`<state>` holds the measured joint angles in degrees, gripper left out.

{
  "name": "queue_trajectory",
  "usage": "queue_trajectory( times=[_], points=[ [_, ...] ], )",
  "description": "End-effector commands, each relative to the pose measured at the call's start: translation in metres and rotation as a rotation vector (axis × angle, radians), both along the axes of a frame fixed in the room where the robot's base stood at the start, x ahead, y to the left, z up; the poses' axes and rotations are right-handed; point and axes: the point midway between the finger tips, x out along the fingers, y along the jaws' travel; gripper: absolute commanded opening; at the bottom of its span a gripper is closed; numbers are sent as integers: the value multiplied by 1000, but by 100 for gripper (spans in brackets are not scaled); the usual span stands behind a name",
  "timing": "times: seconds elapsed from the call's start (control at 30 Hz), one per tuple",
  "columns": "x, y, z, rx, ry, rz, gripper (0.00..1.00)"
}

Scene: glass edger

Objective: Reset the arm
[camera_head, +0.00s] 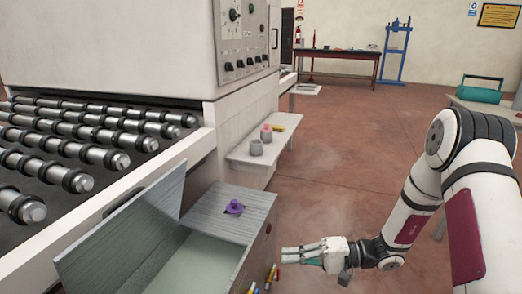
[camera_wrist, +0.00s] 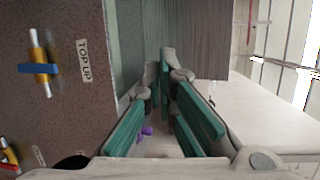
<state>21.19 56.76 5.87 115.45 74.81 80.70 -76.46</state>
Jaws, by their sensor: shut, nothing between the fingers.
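My gripper (camera_head: 286,254) is at the end of my white arm, just right of the grey open-lidded box (camera_head: 225,205) in the head view. It points left and looks empty, with its fingers together. In the wrist view my gripper (camera_wrist: 164,62) shows its teal finger pads, with nothing held between the fingertips. The arm is bent, its elbow high at the right of the head view. A small purple thing shows between the finger linkages in the wrist view.
A blue-and-yellow handle (camera_wrist: 39,69) sits by a "TOP UP" label. The roller machine stands left; open floor (camera_head: 335,165) lies beyond.

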Motion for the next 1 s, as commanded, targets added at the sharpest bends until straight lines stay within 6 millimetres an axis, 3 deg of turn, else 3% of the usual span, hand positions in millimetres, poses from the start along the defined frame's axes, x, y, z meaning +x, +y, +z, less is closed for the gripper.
queue_trajectory(
  times=[0.03, 0.2, 0.5, 0.7, 1.0],
  points=[
    [-7, 3, 20, -29, -5, 46, 0],
    [-39, 9, 70, -142, 15, 188, 0],
    [-108, 7, 138, -406, 46, 364, 0],
    [-156, -4, 169, -614, 54, 421, 0],
    [-223, -33, 199, -944, 39, 403, 0]
  ],
)
